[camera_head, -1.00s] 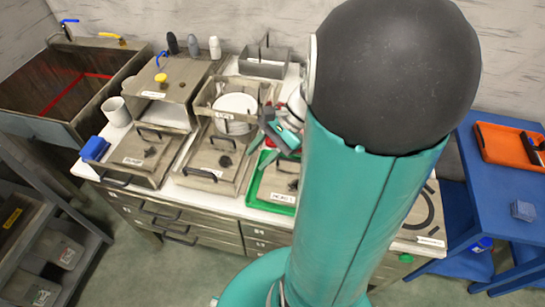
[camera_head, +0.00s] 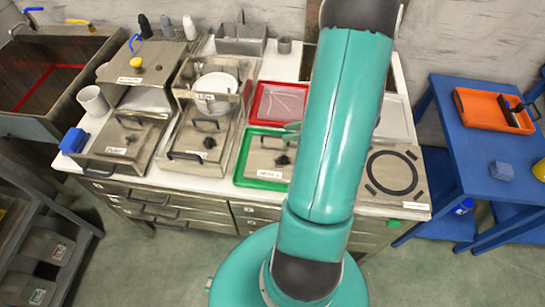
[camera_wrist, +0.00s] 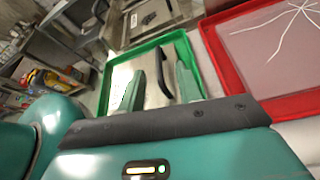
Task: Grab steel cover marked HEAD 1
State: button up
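A steel cover (camera_head: 258,158) with a black knob and a small white label lies in a green tray (camera_head: 240,171) on the counter. The label seems to read HEAD 1, but it is tiny. My arm hides the cover's right side. The wrist view shows the green tray (camera_wrist: 190,50) with a steel plate and a black handle (camera_wrist: 158,62) in it. My gripper (camera_wrist: 162,88) has its two teal fingers apart, over the tray. The handle shows between them in the picture; I see no grip on it. In the head view my arm mostly hides the gripper.
A red tray (camera_head: 252,105) lies just behind the green one. Steel boxes with handled lids (camera_head: 127,143) stand to the left. A steel plate with a black ring (camera_head: 409,196) lies to the right. A blue table (camera_head: 455,140) holds an orange tray (camera_head: 462,105).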

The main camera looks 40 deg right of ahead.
aim_at(273, 136)
jog(key=x, duration=0.6)
jog(key=shift+a, duration=0.2)
jog(key=shift+c, duration=0.3)
grip_shut()
